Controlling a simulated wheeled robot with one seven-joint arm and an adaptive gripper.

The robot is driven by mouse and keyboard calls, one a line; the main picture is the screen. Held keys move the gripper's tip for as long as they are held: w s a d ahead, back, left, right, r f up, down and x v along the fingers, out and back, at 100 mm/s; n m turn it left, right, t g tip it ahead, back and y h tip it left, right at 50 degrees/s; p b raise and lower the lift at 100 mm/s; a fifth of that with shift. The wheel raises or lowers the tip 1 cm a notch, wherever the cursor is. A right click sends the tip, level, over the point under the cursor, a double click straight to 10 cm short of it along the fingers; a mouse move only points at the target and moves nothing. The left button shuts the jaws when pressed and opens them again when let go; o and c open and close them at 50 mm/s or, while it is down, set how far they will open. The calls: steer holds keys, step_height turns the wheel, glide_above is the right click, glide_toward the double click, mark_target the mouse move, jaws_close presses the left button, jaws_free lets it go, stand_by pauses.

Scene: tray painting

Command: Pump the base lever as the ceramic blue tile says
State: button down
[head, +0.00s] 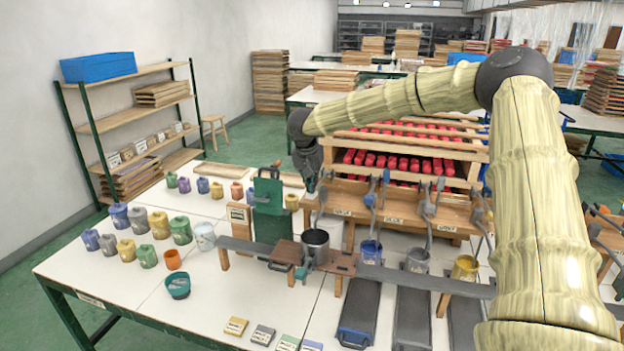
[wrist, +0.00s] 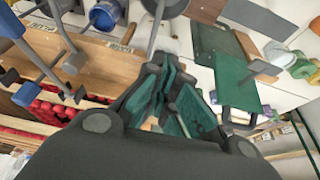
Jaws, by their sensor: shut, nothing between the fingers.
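Several small tiles lie at the front of the table: yellow (head: 236,326), grey (head: 263,335), pale green (head: 288,342) and blue (head: 312,347). Marks on the blue tile are too small to read, and its lower part is cut off. Several levers stand along a wooden rack, among them a blue-ended one (head: 370,200), a grey one (head: 428,209) and a yellow-ended one (head: 478,214). My gripper (head: 311,184) is shut and empty, above the rack's left end, beside the green stand (head: 268,215). It also shows in the wrist view (wrist: 171,88).
Coloured jars fill the left of the table (head: 75,291). The table's front left is mostly clear.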

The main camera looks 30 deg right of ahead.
steer(key=shift+f, duration=3.55)
step_height(320, 180, up, 6)
steer(key=p, duration=0.5)
steer(key=shift+p, duration=0.35)
step_height(320, 180, up, 2)
steer(key=shift+p, duration=0.6)
steer(key=shift+r, duration=1.35)
